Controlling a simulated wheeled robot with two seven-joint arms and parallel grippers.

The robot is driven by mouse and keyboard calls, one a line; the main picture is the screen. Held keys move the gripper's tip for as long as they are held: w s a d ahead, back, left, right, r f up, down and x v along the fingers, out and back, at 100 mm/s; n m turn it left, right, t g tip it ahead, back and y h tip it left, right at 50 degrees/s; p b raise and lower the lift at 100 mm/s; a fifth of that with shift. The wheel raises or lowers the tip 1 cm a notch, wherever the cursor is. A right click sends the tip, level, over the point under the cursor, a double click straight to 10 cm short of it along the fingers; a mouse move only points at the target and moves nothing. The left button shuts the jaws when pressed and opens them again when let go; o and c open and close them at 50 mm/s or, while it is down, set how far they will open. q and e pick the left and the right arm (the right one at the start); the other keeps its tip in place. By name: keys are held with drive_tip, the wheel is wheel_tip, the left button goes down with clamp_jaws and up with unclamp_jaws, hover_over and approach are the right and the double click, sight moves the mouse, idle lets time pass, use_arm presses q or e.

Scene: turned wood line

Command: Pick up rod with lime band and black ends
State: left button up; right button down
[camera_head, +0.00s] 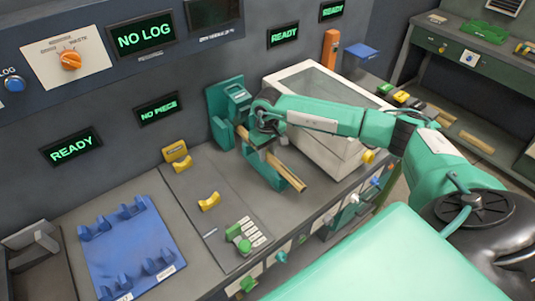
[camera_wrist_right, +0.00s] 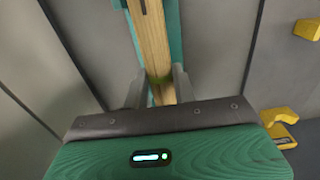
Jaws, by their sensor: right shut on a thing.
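A long pale wooden rod (camera_head: 284,167) lies along a teal cradle (camera_head: 299,184) on the grey bench. Black ends cannot be made out clearly. My right gripper (camera_head: 257,143) is over the rod's upper left part. In the wrist view its two grey fingers (camera_wrist_right: 158,88) are shut on the rod from both sides. I cannot tell whether the rod is clear of the cradle. My left gripper is not in view.
A white box with a glass lid (camera_head: 318,92) stands close to the right of the rod. A teal machine (camera_head: 224,108) is behind it.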

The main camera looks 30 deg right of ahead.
sight(283, 167)
drive_tip(key=shift+r, duration=0.15)
drive_tip(key=shift+s+r+b, duration=0.1)
drive_tip(key=shift+s+b, duration=0.2)
drive_tip(key=shift+b, duration=0.15)
drive_tip(key=s+b, duration=0.1)
drive_tip(key=s, duration=0.1)
drive_tip(key=s+b, duration=0.1)
drive_tip(key=s, duration=0.4)
drive_tip(key=shift+s+d+b, duration=0.1)
drive_tip(key=shift+d+b, duration=0.25)
drive_tip(key=shift+b, duration=0.05)
wheel_tip(283, 167, up, 14)
drive_tip(key=b, duration=0.3)
drive_tip(key=shift+m, duration=0.4)
drive_tip(key=s+a+f, duration=0.2)
drive_tip(key=a+f, duration=0.2)
drive_tip(key=a, duration=0.1)
drive_tip(key=s+a+f, duration=0.2)
drive_tip(key=a+f, duration=0.2)
drive_tip(key=a, duration=0.1)
drive_tip(key=s+a+f, duration=0.2)
drive_tip(key=a+f, duration=0.2)
drive_tip(key=a, duration=0.1)
drive_tip(key=shift+f, duration=0.15)
drive_tip(key=shift+s+a+f, duration=0.25)
drive_tip(key=shift+a, duration=0.1)
drive_tip(key=shift+s, duration=0.1)
